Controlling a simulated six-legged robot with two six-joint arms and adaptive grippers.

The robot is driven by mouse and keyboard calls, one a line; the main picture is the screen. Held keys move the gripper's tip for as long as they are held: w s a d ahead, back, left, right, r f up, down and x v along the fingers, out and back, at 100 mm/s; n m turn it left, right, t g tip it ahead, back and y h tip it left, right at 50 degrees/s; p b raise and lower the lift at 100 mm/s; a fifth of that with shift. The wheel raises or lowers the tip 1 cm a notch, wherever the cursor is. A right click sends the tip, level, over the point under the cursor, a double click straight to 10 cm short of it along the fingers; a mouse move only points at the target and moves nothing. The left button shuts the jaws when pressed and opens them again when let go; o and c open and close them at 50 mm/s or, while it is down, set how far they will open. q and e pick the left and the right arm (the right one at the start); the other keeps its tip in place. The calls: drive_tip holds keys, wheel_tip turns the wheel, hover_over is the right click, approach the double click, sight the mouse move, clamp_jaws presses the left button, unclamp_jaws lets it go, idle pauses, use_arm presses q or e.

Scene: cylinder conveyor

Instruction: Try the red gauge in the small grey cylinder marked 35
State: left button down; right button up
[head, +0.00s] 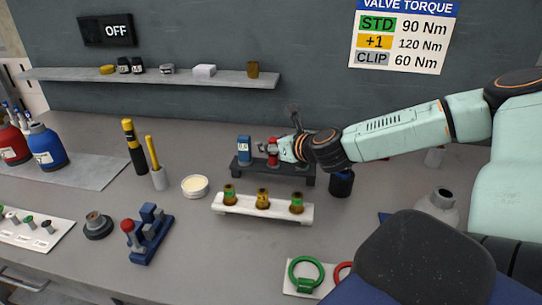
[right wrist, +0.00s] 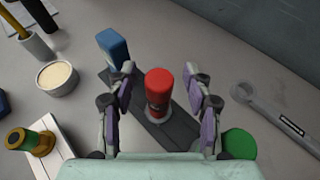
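The red gauge (head: 272,158) stands on a dark stand (head: 283,178) beside a blue gauge (head: 244,150). In the right wrist view the red gauge (right wrist: 158,88) stands upright between the fingers of my right gripper (right wrist: 165,82). The fingers are apart, with a gap visible on both sides of the gauge. In the head view my right gripper (head: 280,149) reaches in from the right and partly hides the gauge. Grey metal cylinders (head: 443,208) stand at the right, partly hidden by my body; I cannot read a 35 on them. My left gripper is not in view.
A white rack (head: 228,205) with several brass fittings stands in front of the stand. A round tub (head: 194,186) and a grey holder (head: 159,181) are to its left. A wrench (right wrist: 275,115) lies right of the gauge, and a green round thing (right wrist: 240,146) is near.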

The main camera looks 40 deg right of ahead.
drive_tip(key=shift+s+a+r, duration=0.15)
drive_tip(key=shift+s+r, duration=0.1)
drive_tip(key=shift+s, duration=0.15)
drive_tip(key=c, duration=0.6)
drive_tip(key=shift+w+f, duration=0.1)
drive_tip(key=shift+w, duration=0.05)
clamp_jaws()
